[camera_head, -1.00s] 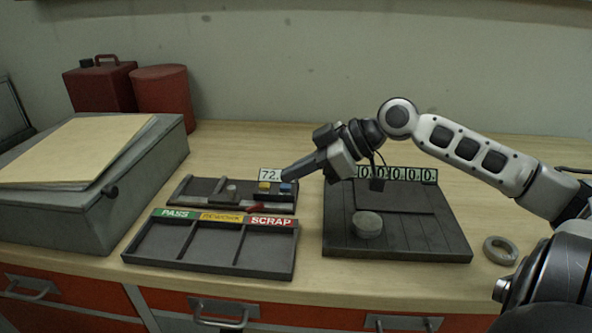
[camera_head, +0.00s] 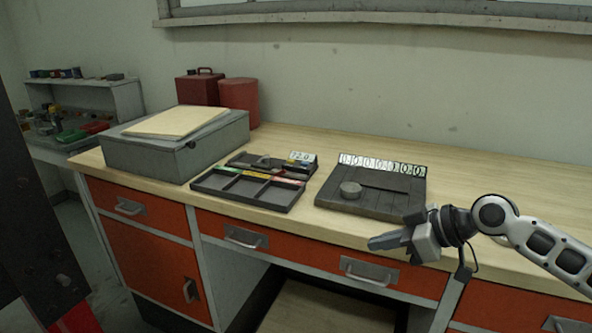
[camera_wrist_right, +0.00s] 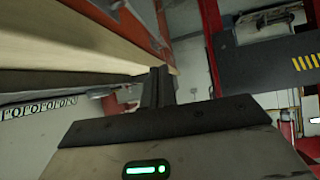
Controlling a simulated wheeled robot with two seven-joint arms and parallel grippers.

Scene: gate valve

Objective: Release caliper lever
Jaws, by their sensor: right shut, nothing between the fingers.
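The dark caliper fixture (camera_head: 243,161) sits on the bench, with a small display (camera_head: 303,157) at its right end. Its lever is too small to make out clearly. My right gripper (camera_head: 372,243) is shut and empty, in front of the bench edge and well apart from the fixture. Its closed fingers (camera_wrist_right: 158,86) also show in the right wrist view. My left gripper is not in view.
A three-compartment sorting tray (camera_head: 228,198) lies before the fixture. A grey box (camera_head: 160,160) is left. The bench's far right is clear.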

